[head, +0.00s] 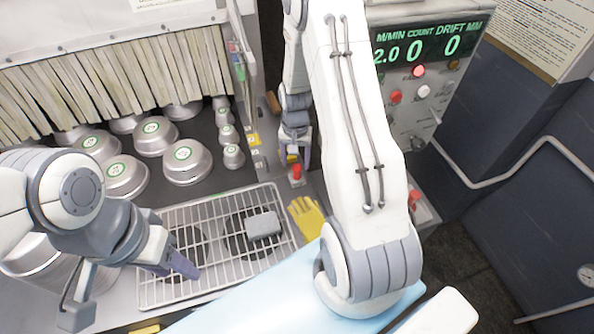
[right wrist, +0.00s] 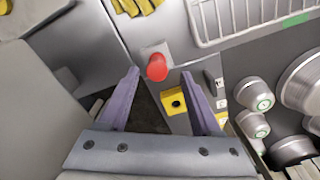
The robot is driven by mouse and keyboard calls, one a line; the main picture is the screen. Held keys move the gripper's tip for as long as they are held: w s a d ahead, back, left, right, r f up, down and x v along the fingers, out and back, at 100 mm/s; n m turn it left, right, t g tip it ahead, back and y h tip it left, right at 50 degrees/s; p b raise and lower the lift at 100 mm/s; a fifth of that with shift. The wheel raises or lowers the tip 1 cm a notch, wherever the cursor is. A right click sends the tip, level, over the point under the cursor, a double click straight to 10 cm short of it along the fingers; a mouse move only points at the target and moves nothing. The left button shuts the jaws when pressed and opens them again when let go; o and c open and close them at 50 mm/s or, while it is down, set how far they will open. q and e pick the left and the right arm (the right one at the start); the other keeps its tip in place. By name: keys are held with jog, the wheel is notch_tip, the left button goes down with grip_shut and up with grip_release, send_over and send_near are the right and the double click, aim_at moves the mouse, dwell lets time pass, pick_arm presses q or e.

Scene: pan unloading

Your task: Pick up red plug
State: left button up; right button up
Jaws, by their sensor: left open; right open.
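The red plug (head: 297,170) stands on a small grey base at the edge beside the wire rack. It also shows in the right wrist view (right wrist: 157,67) as a red round-topped cylinder, just beyond and between the fingertips. My right gripper (head: 296,158) is open around the line to the plug, with its purple fingers (right wrist: 160,76) apart and nothing between them; I cannot tell whether either finger touches the plug. My left gripper (head: 130,288) is open and empty at the lower left, near the rack's left edge.
A wire rack (head: 215,212) holds a grey block (head: 263,225). A yellow glove (head: 306,217) lies right of it. Several metal pans (head: 187,162) stand behind. A yellow block with a dark hole (right wrist: 174,102) sits near the plug. A control panel (head: 415,90) is at right.

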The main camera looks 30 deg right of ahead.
aim_at(297, 167)
jog(key=shift+s+d+f+p, duration=0.1)
jog(key=shift+f+p, duration=0.25)
jog(key=shift+p, duration=0.05)
notch_tip(297, 167, down, 3)
jog(key=shift+d+f+p, duration=0.1)
jog(key=shift+p, duration=0.7)
jog(key=shift+f, duration=0.45)
grip_shut()
